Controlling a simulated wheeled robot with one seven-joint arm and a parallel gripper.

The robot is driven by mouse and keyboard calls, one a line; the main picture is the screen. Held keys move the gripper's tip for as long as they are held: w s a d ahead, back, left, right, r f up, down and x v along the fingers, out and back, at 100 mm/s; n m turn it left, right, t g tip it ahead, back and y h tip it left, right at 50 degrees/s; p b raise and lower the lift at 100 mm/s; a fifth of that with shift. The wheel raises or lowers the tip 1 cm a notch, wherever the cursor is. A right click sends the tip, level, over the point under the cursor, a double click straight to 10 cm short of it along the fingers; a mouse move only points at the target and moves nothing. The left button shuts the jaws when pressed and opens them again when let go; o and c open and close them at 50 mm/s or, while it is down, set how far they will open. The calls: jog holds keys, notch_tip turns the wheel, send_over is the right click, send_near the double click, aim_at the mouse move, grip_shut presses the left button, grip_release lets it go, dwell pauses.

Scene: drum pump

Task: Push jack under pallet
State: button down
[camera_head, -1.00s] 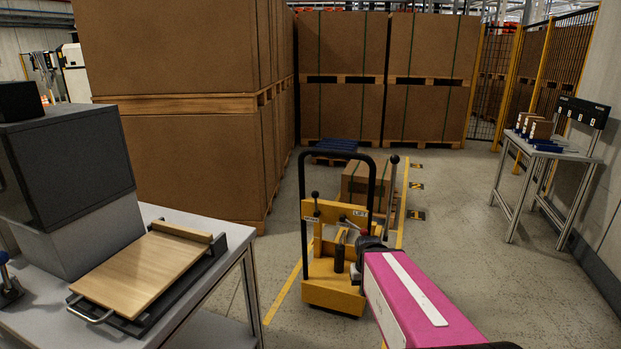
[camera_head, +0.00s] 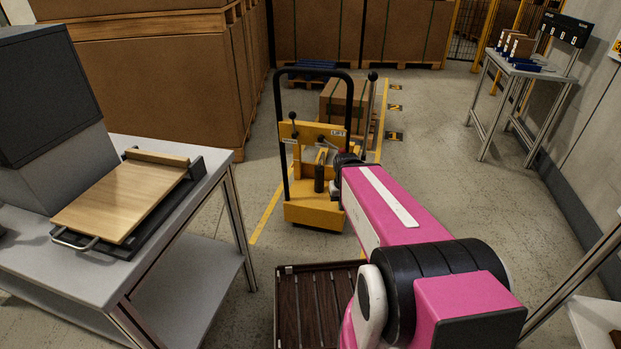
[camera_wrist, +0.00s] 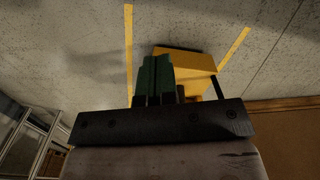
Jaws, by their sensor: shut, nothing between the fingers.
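The yellow jack (camera_head: 312,205) stands upright on the floor, with a black hoop handle and small levers. A strapped brown carton (camera_head: 338,98) stands just behind it. A blue pallet (camera_head: 314,66) lies farther back near the stacked cartons. My gripper (camera_head: 346,160) is at the jack's right side, below the hoop top; whether it touches is unclear. In the wrist view its green fingers (camera_wrist: 154,76) are together and empty, with the yellow jack body (camera_wrist: 188,64) beyond them.
A grey bench (camera_head: 105,265) with a wooden board (camera_head: 125,200) stands at left. Tall carton stacks (camera_head: 160,85) stand behind it. A work table (camera_head: 520,65) is at right. A dark slatted rack (camera_head: 287,305) is low in front. Floor right of the jack is clear.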

dwell(0.4)
jog(key=c, duration=0.8)
grip_release()
jog(key=shift+c, duration=0.2)
jog(key=n+t+h, duration=1)
jog(key=t+h, duration=0.1)
jog(key=t, duration=0.1)
send_near(311, 72)
jog(key=x, duration=1.1)
jog(key=shift+w+d+f, duration=0.1)
jog(key=shift+f, duration=0.05)
